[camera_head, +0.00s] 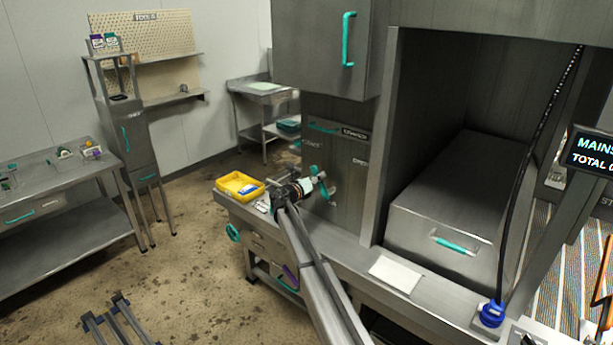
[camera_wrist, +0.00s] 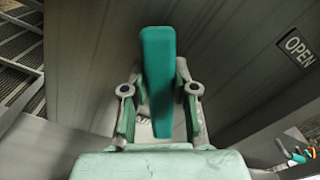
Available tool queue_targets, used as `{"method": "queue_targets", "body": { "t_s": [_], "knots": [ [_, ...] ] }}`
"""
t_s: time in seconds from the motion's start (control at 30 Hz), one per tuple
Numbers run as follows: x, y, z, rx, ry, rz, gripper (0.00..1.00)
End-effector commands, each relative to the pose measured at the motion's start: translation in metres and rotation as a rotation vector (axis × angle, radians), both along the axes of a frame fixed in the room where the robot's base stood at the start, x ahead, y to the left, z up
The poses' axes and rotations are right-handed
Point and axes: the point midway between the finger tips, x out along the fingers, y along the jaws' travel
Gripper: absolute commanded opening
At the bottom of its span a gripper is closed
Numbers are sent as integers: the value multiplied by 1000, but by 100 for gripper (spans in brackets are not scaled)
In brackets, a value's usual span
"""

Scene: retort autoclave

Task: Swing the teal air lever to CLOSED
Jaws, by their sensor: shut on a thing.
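The teal air lever (camera_wrist: 158,70) stands nearly upright in the middle of the wrist view, its lower end between the two fingers of my gripper (camera_wrist: 160,118). The fingers are shut on it, one on each side. An OPEN label (camera_wrist: 298,47) is on the panel to the right of the lever. In the head view my gripper (camera_head: 308,187) is at the grey panel, and the teal lever (camera_head: 323,184) shows just beyond it. My gripper partly hides the lever there. Small labels on the panel are hard to read at this size.
A yellow tray (camera_head: 226,185) sits on the steel ledge left of my gripper. A white sheet (camera_head: 395,274) lies on the ledge to the right. A large steel box with a teal handle (camera_head: 455,245) is in the open bay.

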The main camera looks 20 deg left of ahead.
Motion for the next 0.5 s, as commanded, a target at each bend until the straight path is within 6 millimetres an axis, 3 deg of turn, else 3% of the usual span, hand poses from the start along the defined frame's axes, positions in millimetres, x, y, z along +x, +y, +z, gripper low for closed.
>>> {"method": "queue_targets", "body": {
  "t_s": [0.5],
  "knots": [
    [3,-4,-2,-71,26,-1,0]
  ]
}}
